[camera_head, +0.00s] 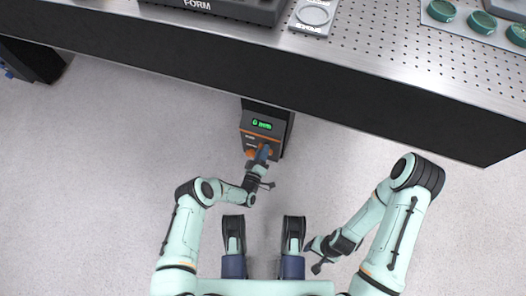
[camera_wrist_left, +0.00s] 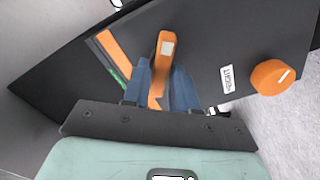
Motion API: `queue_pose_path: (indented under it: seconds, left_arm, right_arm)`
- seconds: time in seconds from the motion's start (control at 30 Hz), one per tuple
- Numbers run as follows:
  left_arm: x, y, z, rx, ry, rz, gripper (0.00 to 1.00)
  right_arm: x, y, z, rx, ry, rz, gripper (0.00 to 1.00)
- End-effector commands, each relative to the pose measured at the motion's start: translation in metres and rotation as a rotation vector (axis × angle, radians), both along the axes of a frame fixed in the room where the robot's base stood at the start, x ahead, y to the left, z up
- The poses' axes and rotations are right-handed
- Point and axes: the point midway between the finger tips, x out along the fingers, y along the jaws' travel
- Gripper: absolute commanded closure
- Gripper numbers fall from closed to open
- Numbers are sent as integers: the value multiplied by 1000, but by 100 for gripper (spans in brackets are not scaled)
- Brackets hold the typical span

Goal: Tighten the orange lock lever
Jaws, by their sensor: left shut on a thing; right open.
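The orange lock lever (camera_wrist_left: 164,50) has a pale patch near its top and stands out from the dark face of a box. My left gripper (camera_wrist_left: 160,82) is shut on the lever, with its blue fingers on either side of it in the left wrist view. In the head view my left gripper (camera_head: 263,153) reaches the front of the box and mostly hides the lever. My right gripper (camera_head: 315,255) is open and empty, low over the floor at the right, away from the box.
The dark control box (camera_head: 281,122) hangs below the front edge of the perforated table (camera_head: 400,48). It has a green display (camera_head: 262,124). The surrounding floor is clear.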

Motion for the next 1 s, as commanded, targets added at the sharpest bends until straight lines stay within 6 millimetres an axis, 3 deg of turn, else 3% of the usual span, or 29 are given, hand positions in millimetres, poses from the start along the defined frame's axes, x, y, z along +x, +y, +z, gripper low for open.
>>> queue_pose_path:
  seconds: [0.5,1.0]
  left_arm:
    - [2,1,-2,-410,132,0,100]
    - [2,0,-3,-557,181,-2,100]
  right_arm:
    - [0,0,0,0,0,0,29]
    - [0,0,0,0,0,0,29]
